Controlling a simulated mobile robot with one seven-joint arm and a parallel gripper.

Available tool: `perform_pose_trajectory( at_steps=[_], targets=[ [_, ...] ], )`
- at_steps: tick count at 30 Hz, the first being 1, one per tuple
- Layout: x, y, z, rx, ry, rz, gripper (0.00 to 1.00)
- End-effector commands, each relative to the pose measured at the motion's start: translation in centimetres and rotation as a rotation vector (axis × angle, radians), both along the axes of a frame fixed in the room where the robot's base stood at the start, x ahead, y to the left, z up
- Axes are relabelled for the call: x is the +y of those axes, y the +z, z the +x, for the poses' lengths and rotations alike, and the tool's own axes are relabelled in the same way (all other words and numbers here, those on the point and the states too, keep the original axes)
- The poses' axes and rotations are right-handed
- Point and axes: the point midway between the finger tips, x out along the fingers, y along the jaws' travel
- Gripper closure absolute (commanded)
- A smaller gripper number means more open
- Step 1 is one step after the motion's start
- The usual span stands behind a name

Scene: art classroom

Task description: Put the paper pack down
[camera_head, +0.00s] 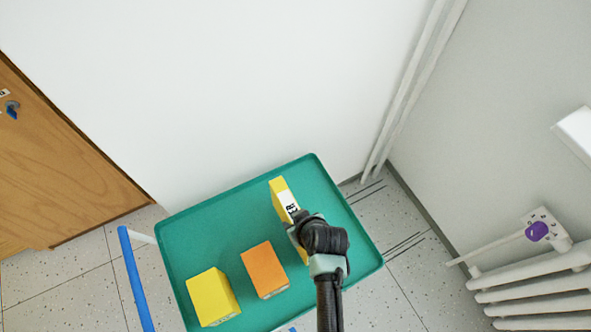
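A yellow pack with a white label and dark print (280,190), which looks like the paper pack, is over the far right part of a green tray-like cart top (190,230). My gripper (300,222) is at the pack, and my wrist and arm cover part of it. A bit of yellow shows on the near side of the gripper too. The fingertips are hidden, so I cannot tell whether they are shut on the pack. I also cannot tell whether the pack touches the green surface.
An orange box (264,268) and a yellow box (211,296) stand on the near part of the green top. A blue handle (136,280) is at the cart's left. White wall lies behind, a radiator (535,285) at right, a wooden door (55,165) at left.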

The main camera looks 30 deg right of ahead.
Motion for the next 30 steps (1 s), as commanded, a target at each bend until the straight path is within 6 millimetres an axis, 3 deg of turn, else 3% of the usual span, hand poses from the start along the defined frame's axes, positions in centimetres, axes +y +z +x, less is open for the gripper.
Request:
perform_pose_trajectory(
  at_steps=[4, 17, 18, 21, 22, 30],
  targets=[
    [-0.1, -1.7, 0.2, -0.005, 0.0, -0.001, 1.0],
    [-0.1, -2.3, 0.2, -0.006, 0.0, -0.002, 1.0],
    [0.0, -2.4, 0.0, 0.0, 0.0, 0.0, 0.48],
    [0.0, -2.4, 0.0, 0.0, 0.0, 0.0, 0.3],
    [0.0, -2.4, 0.0, 0.0, 0.0, 0.0, 0.25],
    [0.0, -2.3, 0.0, 0.0, 0.0, 0.0, 0.25]
  ],
)
